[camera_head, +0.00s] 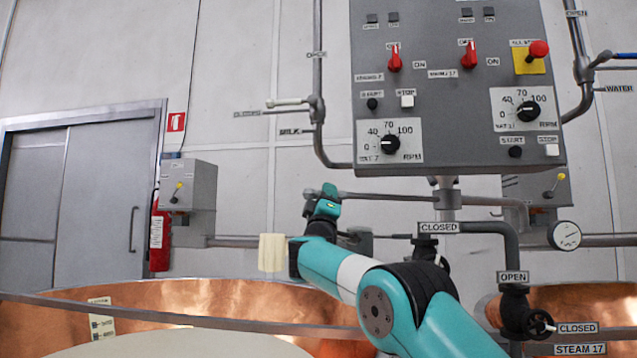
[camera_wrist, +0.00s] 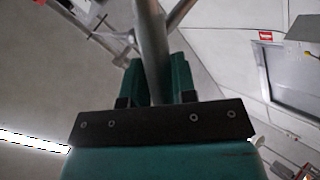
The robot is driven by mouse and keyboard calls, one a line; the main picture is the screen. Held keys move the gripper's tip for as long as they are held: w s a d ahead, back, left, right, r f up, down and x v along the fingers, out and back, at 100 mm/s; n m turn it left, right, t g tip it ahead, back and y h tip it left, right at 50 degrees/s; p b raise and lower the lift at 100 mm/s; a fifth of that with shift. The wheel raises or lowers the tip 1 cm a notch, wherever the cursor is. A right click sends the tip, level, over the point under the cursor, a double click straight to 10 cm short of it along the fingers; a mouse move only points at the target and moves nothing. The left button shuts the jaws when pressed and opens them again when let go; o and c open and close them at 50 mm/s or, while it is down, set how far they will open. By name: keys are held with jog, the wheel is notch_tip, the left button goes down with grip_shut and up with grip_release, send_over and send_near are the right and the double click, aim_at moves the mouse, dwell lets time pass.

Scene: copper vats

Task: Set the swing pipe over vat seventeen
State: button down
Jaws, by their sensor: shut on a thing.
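The swing pipe (camera_head: 400,195) is a grey tube running level below the control panel. It meets a short upright column and continues right to a bend that turns down. My gripper (camera_head: 324,200) is at its left end. In the wrist view, my teal fingers (camera_wrist: 158,80) are closed around a grey tube (camera_wrist: 151,35), which seems to be this pipe. Two copper vats show: one at the lower left (camera_head: 190,297) and one at the right (camera_head: 590,300). A "STEAM 17" label (camera_head: 580,349) is by the right one. My arm hides part of the space between them.
A control panel (camera_head: 455,80) with knobs and red switches hangs above. Valves marked CLOSED (camera_head: 438,228) and OPEN (camera_head: 513,277) stand close to my arm. A fire extinguisher (camera_head: 160,237) and a grey door (camera_head: 85,195) are at the left wall.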

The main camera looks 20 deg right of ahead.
jog(key=shift+w+d, duration=0.15)
jog(key=shift+d, duration=0.05)
jog(key=c, duration=0.9)
grip_release()
jog(key=shift+c, duration=0.2)
jog(key=shift+a+f, duration=0.1)
jog(key=shift+a, duration=0.05)
jog(key=b+v, duration=0.8)
jog(key=v, duration=0.9)
jog(key=shift+b, duration=0.4)
